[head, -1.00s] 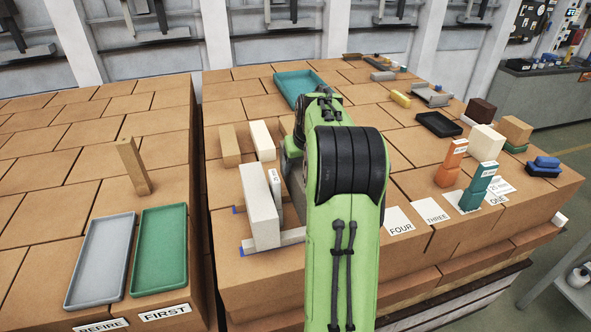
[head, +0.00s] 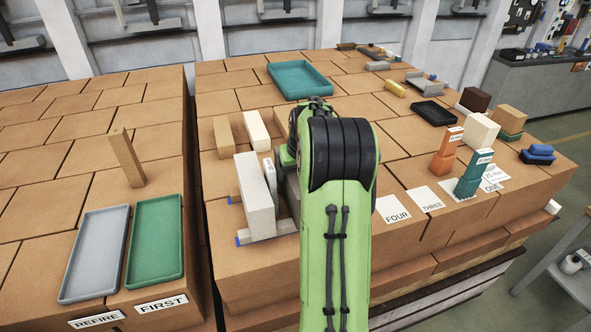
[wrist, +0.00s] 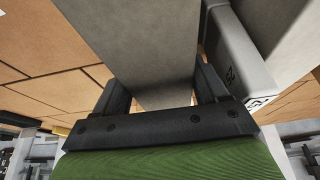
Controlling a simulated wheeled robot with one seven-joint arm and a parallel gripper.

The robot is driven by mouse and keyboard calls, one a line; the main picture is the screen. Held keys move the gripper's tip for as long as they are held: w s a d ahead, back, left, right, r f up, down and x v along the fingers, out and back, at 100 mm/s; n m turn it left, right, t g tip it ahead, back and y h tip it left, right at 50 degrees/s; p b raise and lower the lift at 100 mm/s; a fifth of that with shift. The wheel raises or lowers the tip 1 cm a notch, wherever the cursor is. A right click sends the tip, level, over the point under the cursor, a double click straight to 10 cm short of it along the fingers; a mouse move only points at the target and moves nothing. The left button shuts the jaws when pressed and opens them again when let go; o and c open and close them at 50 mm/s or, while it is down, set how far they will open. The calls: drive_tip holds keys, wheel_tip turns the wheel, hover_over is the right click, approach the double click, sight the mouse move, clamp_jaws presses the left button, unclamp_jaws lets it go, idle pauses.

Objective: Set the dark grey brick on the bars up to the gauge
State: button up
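The dark grey brick (wrist: 140,50) sits between both fingers of my gripper (wrist: 163,92) in the wrist view, and the fingers appear shut on it. In the head view a sliver of this brick (head: 293,192) shows; my arm hides the rest. The gauge (wrist: 236,58), a thin light grey plate with a number label, stands just right of the brick in the wrist view. It also shows in the head view (head: 270,178), beside a large light grey block (head: 255,200). The bars (head: 287,227) have blue ends and lie under that block. I cannot tell whether the brick touches the bars.
A tan brick (head: 223,140) and a cream brick (head: 256,135) lie behind. A teal tray (head: 300,90) is at the back. Paper cards, such as FOUR (head: 393,209), and stacked bricks (head: 447,155) are to the right. Grey (head: 92,290) and green (head: 155,275) trays are at left.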

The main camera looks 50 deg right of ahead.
drive_tip(key=shift+o, duration=0.8)
drive_tip(key=shift+s+a, duration=0.1)
drive_tip(key=shift+r, duration=0.1)
